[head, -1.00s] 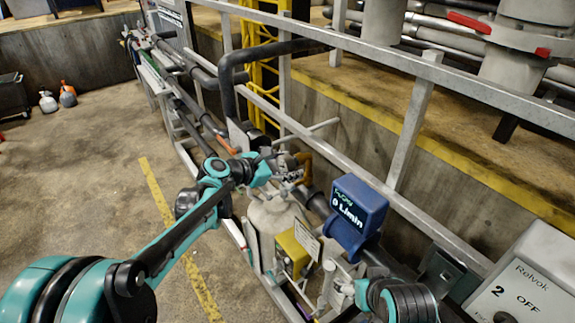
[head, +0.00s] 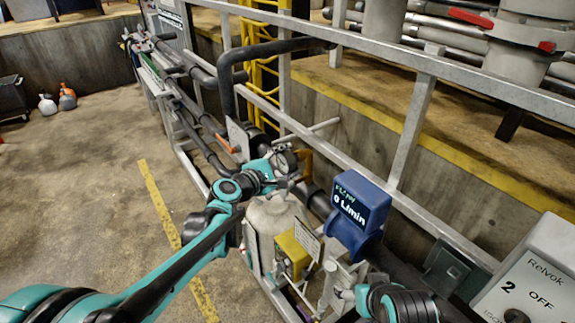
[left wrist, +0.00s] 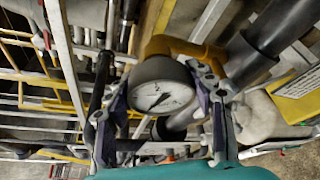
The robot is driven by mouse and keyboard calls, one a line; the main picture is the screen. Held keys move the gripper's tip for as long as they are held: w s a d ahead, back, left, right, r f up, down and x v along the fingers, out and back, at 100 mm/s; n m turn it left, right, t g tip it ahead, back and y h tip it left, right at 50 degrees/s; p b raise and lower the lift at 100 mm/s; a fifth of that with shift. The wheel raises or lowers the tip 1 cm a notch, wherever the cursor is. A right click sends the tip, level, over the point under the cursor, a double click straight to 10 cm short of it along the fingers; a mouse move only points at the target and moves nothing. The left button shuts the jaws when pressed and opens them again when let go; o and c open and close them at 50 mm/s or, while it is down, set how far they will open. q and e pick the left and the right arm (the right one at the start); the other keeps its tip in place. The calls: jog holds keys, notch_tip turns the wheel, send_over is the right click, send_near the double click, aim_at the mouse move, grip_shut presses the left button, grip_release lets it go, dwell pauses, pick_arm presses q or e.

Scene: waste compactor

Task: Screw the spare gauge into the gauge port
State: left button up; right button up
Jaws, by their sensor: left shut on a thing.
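The spare gauge (left wrist: 160,95) is a round dial with a white face and a dark grey case. In the left wrist view it sits between the two fingers of my left gripper (left wrist: 163,112), which is shut on it. In the head view my left gripper (head: 288,168) is above the pale tank, close beside a brass-coloured fitting (head: 304,162). That fitting, which may be the gauge port, shows right behind the gauge in the left wrist view (left wrist: 188,48). The gauge's stem is hidden, so I cannot tell whether it touches the port. My right gripper (head: 338,285) is low at the front, its fingers unclear.
A blue flow meter (head: 357,212) reading 0 L/min stands to the right of the fitting. A pale tank (head: 272,215) and a yellow box (head: 293,254) are below. A grey railing (head: 410,140) runs behind. Open floor (head: 90,200) lies to the left.

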pick_arm(q)
jog(key=shift+m+t, duration=0.4)
jog(key=shift+m, duration=0.3)
jog(key=o, duration=1.4)
jog(key=shift+d, duration=0.15)
jog(key=shift+c, duration=0.2)
jog(key=shift+c, duration=0.3)
